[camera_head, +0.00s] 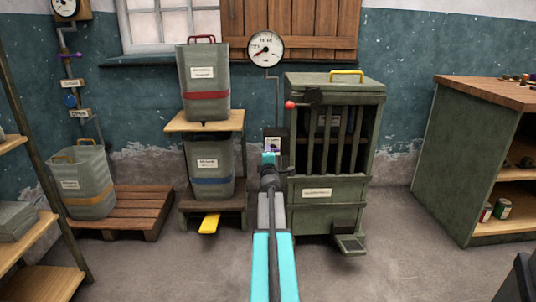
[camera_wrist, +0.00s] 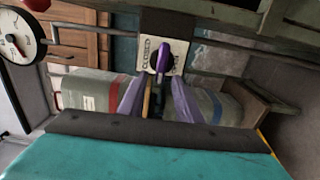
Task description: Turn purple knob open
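A small plate (camera_head: 271,146) hangs below the round gauge, left of the green slatted cabinet. It shows close in the wrist view (camera_wrist: 179,53), with a purple knob (camera_wrist: 163,55) on it. The lettering "CLOSED" stands beside the knob; other lettering is too small or covered. My gripper (camera_head: 269,160) reaches up to the plate in the head view and hides part of it. In the wrist view its two purple fingers (camera_wrist: 157,88) are apart, with a gap between them. The knob appears just beyond the fingertips, in line with the gap. I cannot tell whether they touch.
The slatted cabinet (camera_head: 325,190) with a red-tipped lever (camera_head: 290,104) stands close on the right. Stacked bins (camera_head: 203,85) stand on the left. A pressure gauge (camera_head: 266,49) is above. Another purple handle (camera_head: 70,55) is on the far left pipe. Floor in front is clear.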

